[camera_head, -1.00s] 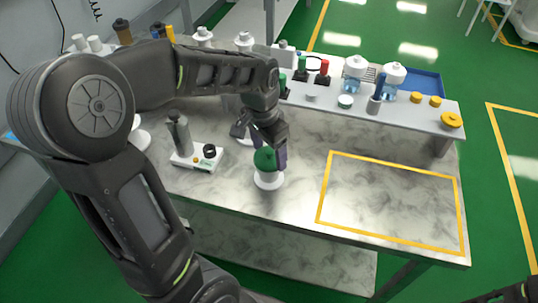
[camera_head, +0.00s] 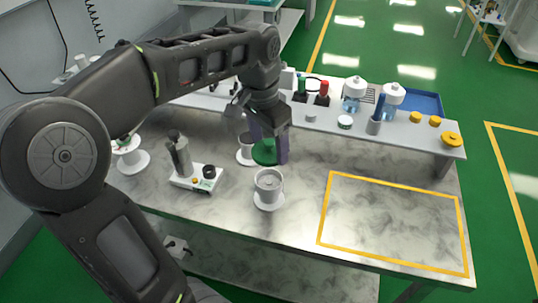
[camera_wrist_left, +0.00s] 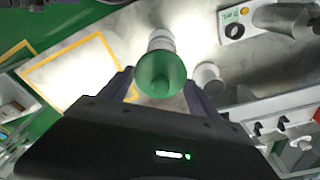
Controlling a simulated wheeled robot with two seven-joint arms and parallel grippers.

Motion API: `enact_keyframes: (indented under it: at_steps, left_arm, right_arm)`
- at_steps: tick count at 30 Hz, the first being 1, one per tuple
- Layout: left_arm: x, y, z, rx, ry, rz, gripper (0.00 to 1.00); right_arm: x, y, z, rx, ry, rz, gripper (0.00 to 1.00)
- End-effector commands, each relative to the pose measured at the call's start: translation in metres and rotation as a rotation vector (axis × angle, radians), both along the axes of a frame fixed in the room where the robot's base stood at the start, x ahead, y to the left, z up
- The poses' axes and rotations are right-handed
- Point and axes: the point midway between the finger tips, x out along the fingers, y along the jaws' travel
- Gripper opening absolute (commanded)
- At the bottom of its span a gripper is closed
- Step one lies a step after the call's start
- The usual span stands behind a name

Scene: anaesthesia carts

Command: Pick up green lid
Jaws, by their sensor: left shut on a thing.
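The green lid (camera_head: 265,152) is held by my left gripper (camera_head: 268,147), which is shut on it, above the table. A white cup (camera_head: 268,190) on a round foot stands open below and nearer the front, apart from the lid. In the left wrist view the green lid (camera_wrist_left: 160,74) lies between the two fingers of the left gripper (camera_wrist_left: 160,90), and the white cup (camera_wrist_left: 161,41) shows partly behind it. My right gripper is not in view.
Another white cup (camera_head: 245,150) stands just behind the lid. A small device (camera_head: 195,178) with a grey bottle is to the left. A yellow-framed area (camera_head: 395,225) at the right is empty. A raised shelf (camera_head: 400,135) with bottles and yellow caps runs along the back.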

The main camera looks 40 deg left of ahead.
Motion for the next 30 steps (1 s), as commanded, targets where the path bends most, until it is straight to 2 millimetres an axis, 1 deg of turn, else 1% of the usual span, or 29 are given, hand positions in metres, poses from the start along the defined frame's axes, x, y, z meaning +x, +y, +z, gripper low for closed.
enact_keyframes:
  at_steps: [3,18,22,26,29,30]
  left_arm:
    - [0.000,0.000,0.003,-0.001,0.000,0.000,0.33]
    - [0.000,0.000,0.002,0.000,0.000,0.000,0.33]
    - [0.004,-0.003,-0.001,0.001,0.002,0.005,0.33]
    - [0.021,-0.016,-0.017,0.004,0.007,0.033,0.33]
    - [0.042,-0.036,-0.039,0.007,0.011,0.077,0.33]
    - [0.052,-0.045,-0.050,0.008,0.011,0.096,0.33]
  right_arm:
    - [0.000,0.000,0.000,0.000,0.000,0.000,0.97]
    - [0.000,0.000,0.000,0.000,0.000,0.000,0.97]
    - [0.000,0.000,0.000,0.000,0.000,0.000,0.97]
    - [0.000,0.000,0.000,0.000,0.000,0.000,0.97]
    - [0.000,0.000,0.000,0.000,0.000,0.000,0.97]
    - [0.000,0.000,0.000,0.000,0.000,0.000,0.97]
